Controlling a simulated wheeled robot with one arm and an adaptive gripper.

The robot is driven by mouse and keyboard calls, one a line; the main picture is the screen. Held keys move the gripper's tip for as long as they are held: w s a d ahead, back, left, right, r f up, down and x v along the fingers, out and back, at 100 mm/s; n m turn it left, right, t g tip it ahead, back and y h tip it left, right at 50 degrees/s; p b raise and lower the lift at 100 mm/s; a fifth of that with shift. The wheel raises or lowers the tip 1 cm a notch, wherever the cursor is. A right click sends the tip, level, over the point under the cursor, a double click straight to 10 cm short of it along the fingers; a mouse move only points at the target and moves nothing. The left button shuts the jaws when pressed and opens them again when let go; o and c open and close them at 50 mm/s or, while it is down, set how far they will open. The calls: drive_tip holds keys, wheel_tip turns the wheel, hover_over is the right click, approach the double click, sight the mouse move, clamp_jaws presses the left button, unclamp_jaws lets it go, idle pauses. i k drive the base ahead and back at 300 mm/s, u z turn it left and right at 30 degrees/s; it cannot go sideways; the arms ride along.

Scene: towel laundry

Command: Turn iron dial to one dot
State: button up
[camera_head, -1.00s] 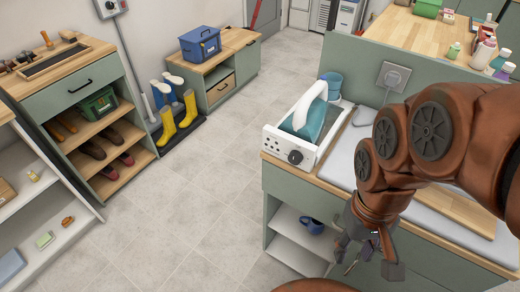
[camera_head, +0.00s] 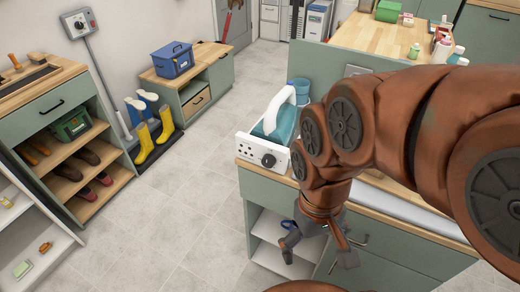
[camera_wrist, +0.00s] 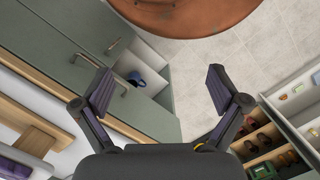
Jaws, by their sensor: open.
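The iron (camera_head: 280,115), with a white handle and teal body, sits in its white station on the counter at the centre of the head view. The dark round dial (camera_head: 268,160) is on the station's white front panel (camera_head: 254,152), beside several small dark marks too small to read. My gripper (camera_head: 318,258) is open and empty, below the counter top and in front of the cabinet, to the lower right of the dial and apart from it. In the wrist view my gripper (camera_wrist: 160,88) has its two fingers spread wide with only floor and cabinet behind. The dial cannot be made out there.
The counter cabinet (camera_head: 215,200) has an open shelf with a blue mug (camera_head: 290,226); it also shows in the wrist view (camera_wrist: 136,79). A blue bucket (camera_head: 299,90) stands behind the iron. My arm hides much of the counter's right side. The tiled floor (camera_head: 180,225) left of it is clear.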

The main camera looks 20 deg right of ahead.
sight(268, 161)
drive_tip(key=z, duration=0.8)
drive_tip(key=k, duration=0.95)
drive_tip(key=u, duration=1.25)
